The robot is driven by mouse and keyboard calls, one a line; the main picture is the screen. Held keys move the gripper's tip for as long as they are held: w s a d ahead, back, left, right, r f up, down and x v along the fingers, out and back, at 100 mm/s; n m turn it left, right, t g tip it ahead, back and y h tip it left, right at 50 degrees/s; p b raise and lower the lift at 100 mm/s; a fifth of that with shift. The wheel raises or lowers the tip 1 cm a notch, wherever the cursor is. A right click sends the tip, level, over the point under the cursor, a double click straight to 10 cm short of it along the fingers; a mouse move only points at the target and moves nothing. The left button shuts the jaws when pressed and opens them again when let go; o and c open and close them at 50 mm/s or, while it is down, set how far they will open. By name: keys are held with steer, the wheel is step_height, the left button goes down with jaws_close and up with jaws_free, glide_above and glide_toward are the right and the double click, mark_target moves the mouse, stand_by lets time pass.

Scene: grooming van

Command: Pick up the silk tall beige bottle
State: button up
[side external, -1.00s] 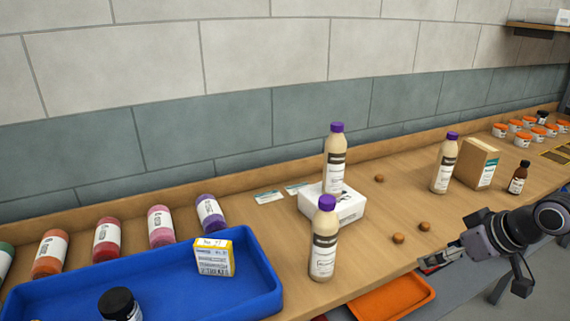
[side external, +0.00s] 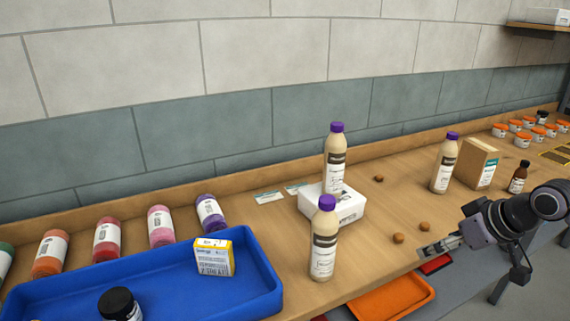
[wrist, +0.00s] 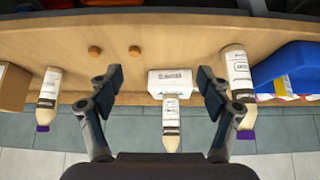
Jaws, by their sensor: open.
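Three tall beige bottles with purple caps and white-and-dark labels stand upright. One bottle (side external: 335,172) is on a white box (side external: 349,211). Another bottle (side external: 323,248) stands in front of that box, near the blue tray. The third bottle (side external: 443,166) stands to the right, beside a brown box. In the wrist view they are the middle bottle (wrist: 171,122), the right bottle (wrist: 237,72) and the left bottle (wrist: 49,92). My gripper (side external: 424,251) is at the counter's front edge, apart from all three. In the wrist view its fingers (wrist: 160,78) are wide apart and empty.
A blue tray (side external: 267,279) holds a yellow-and-white carton (side external: 214,258) and a dark-lidded jar. A brown box (side external: 477,164) and small amber bottle (side external: 518,178) stand at right. An orange tray (side external: 392,298) is below the edge.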

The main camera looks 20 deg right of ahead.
steer(key=w+d+r+m+h, duration=0.1)
steer(key=w+d+r+m, duration=0.1)
steer(key=w+d+r, duration=0.6)
steer(key=r+m+g+h, duration=0.1)
steer(key=m+g, duration=0.2)
steer(key=m, duration=0.2)
glide_above(448, 152)
steer(key=s, duration=0.2)
steer(key=shift+d+x, duration=0.2)
steer(key=shift+x, duration=4.85)
steer(key=shift+r, duration=0.1)
steer(key=c, duration=1.6)
steer(key=shift+o, duration=0.2)
